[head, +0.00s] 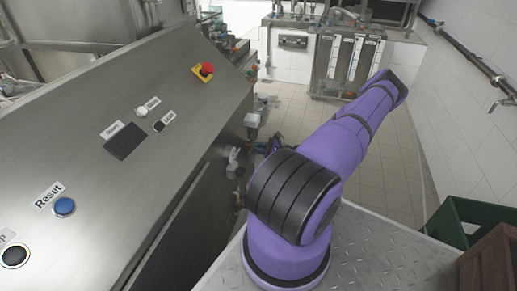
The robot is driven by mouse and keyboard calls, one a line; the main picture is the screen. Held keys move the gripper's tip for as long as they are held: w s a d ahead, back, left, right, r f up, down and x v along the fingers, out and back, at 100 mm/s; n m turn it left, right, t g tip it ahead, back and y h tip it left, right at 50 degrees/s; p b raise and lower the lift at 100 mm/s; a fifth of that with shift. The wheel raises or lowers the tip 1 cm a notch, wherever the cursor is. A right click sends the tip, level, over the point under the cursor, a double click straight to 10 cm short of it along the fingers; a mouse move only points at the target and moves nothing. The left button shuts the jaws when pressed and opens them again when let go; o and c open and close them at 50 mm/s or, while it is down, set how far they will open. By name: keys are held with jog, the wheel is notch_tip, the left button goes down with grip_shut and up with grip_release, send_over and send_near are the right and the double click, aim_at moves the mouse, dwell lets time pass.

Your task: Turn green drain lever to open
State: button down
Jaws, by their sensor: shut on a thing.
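My gripper (263,147) shows only as a small dark shape beside the lower side of the steel machine, partly behind my own purple arm. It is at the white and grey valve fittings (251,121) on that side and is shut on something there. The fingers and what is between them are too small and dark to make out clearly. I cannot pick out the green drain lever for certain; it is at most a tiny dark patch at my gripper. Its angle cannot be read.
The steel machine (180,90) fills the left, with a red emergency button (206,69) and a blue reset button (64,207). A green crate (470,215) and a brown box (490,262) are at lower right. Tiled floor (400,160) is free beyond my arm.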

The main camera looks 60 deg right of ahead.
jog(key=shift+m, duration=2.1)
jog(key=c, duration=1.2)
grip_release()
jog(key=shift+o, duration=0.2)
jog(key=v, duration=1)
jog(key=shift+s, duration=0.4)
jog(key=shift+d, duration=0.1)
